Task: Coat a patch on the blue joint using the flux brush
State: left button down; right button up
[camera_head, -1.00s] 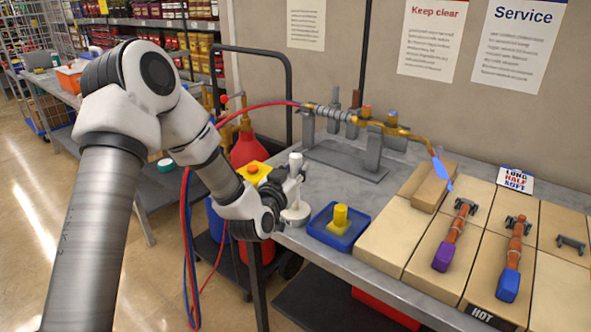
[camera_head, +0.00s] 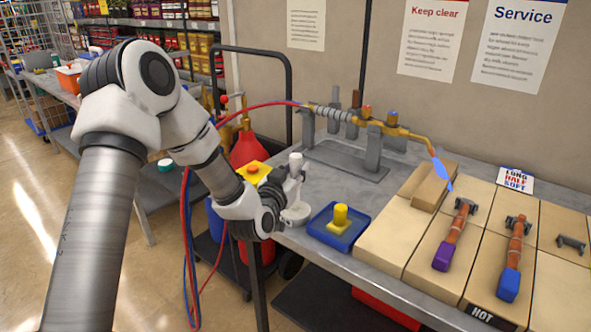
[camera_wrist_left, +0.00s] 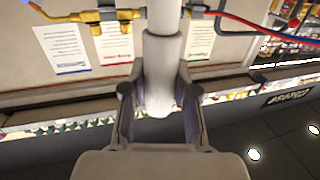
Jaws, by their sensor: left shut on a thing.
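My left gripper (camera_head: 287,190) is shut on a white upright handle (camera_head: 296,162), likely the flux brush. The handle also fills the middle of the left wrist view (camera_wrist_left: 163,70) between the fingers. Its lower end is by a small pale pot (camera_head: 297,214) on the bench; I cannot tell whether it is inside. Bristles are hidden. A copper joint with a blue end (camera_head: 508,284) lies on tan blocks at the right. A similar joint with a purple end (camera_head: 443,257) lies left of it. My right gripper is not in view.
A blue tray (camera_head: 331,237) with a yellow piece stands right of the pot. Behind it, a grey stand holds a brass torch assembly (camera_head: 405,131) with a blue flame (camera_head: 441,170) pointing toward the blocks. Red and blue hoses hang left of the bench edge.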

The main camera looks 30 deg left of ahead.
aim_at(295, 156)
pick_arm(q)
jog(key=shift+r+p, duration=2.7)
jog(key=shift+r, duration=0.8)
jog(key=shift+f, duration=0.1)
